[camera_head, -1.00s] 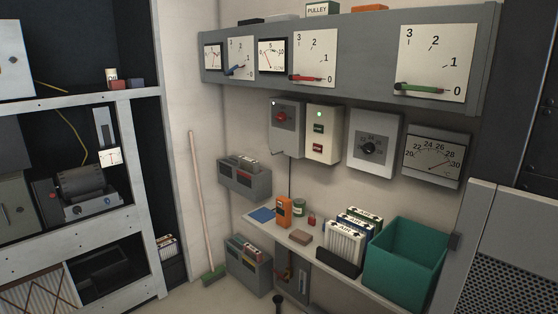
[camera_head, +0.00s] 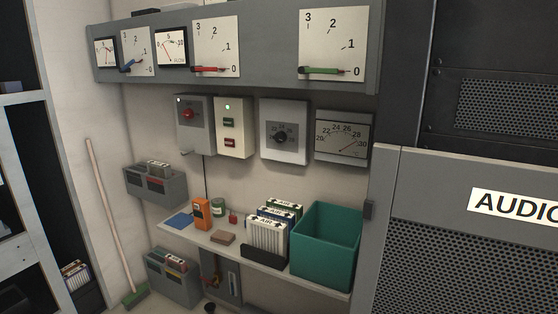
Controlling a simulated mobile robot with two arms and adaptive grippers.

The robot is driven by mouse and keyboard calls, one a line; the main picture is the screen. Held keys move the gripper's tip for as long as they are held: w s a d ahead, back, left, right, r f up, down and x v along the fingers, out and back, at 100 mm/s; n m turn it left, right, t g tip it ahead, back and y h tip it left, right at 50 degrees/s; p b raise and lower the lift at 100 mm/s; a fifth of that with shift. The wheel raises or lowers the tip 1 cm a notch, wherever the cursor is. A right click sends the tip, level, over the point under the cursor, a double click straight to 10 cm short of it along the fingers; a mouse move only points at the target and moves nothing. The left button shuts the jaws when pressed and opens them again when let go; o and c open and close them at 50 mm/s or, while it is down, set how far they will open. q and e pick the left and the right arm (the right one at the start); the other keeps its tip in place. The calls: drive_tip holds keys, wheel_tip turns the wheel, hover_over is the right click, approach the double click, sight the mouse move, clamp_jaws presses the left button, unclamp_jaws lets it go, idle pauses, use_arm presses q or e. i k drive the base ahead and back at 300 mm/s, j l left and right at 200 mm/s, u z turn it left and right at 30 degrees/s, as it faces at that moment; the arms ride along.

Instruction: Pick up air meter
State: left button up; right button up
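An orange handheld device (camera_head: 202,214) with a dark face near its top stands upright on the narrow wall shelf (camera_head: 192,237). It looks like the air meter, but I cannot read a label on it. Neither of my grippers shows in the head view.
Several white filters marked AIR (camera_head: 267,238) stand in a dark holder on the shelf, beside a teal bin (camera_head: 325,252). A broom (camera_head: 108,215) leans at left; a grey perforated cabinet (camera_head: 460,260) stands at right.

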sight(202, 215)
drive_tip(key=i+j+z, duration=0.4)
drive_tip(key=j, duration=0.25)
drive_tip(key=i+j+z, duration=0.2)
drive_tip(key=j, duration=0.2)
drive_tip(key=i+j+z, duration=0.2)
drive_tip(key=j, duration=0.2)
drive_tip(key=i+j, duration=0.15)
drive_tip(key=j, duration=0.2)
drive_tip(key=i+j, duration=0.1)
drive_tip(key=j, duration=0.3)
drive_tip(key=i+j, duration=0.15)
drive_tip(key=j, duration=0.2)
drive_tip(key=i+j, duration=0.1)
drive_tip(key=j, duration=0.25)
drive_tip(key=i+j+z, duration=0.1)
drive_tip(key=j, duration=0.3)
drive_tip(key=i+j, duration=0.15)
drive_tip(key=j, duration=0.2)
drive_tip(key=i+j, duration=0.1)
drive_tip(key=j, duration=0.3)
drive_tip(key=k, duration=0.45)
